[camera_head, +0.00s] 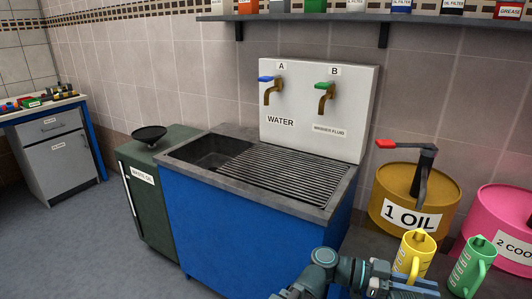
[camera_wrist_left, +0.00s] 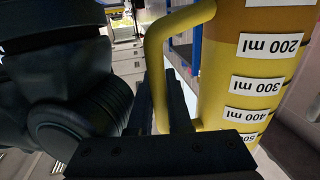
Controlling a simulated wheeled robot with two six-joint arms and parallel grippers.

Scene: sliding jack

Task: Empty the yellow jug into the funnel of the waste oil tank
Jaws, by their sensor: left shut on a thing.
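The yellow jug (camera_head: 419,245) is at the lower right of the head view, in front of the yellow oil drum, upright. My left gripper (camera_head: 400,285) is shut on its handle. In the left wrist view, the gripper (camera_wrist_left: 161,105) has its dark fingers around the handle, beside the jug's body (camera_wrist_left: 218,100). The ml scale appears upside down there, with a brownish band near the 200 ml mark. The waste oil tank (camera_head: 165,205) is a dark green cabinet at the left of the sink, with a black funnel (camera_head: 149,133) on top. My right gripper is out of view.
The blue sink unit (camera_head: 240,240) with a ribbed drainer stands between the jug and the tank. A green jug (camera_head: 470,268) is close at the right. A yellow drum (camera_head: 395,200) and a pink drum (camera_head: 500,215) stand behind. Floor at the left is clear.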

